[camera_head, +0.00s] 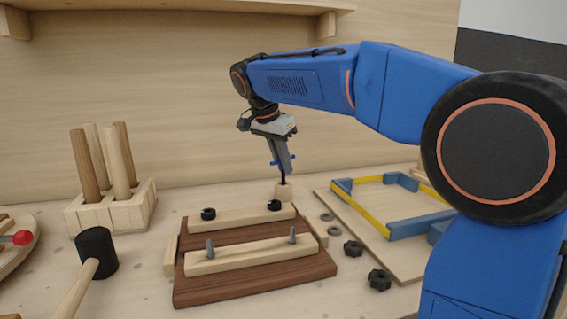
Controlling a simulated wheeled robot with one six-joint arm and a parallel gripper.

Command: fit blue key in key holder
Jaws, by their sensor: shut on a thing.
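The blue key (292,157) is held in my gripper (281,163), with small blue bits showing on both sides of the jaws. My gripper is shut on it and points down. A thin dark shaft runs below the jaws to a small light wooden block (284,191), which looks like the key holder, behind the dark red-brown board. The shaft's lower end meets the top of the block; I cannot tell whether it is inside it. The jaws hide most of the key.
A red-brown board (255,289) with pale wooden bars, bolts and black knobs lies in front. A blue-and-yellow frame (365,205) lies on a panel at right. Black nuts (379,279) are nearby. A peg rack (111,210) and black-headed mallet (97,252) are at left.

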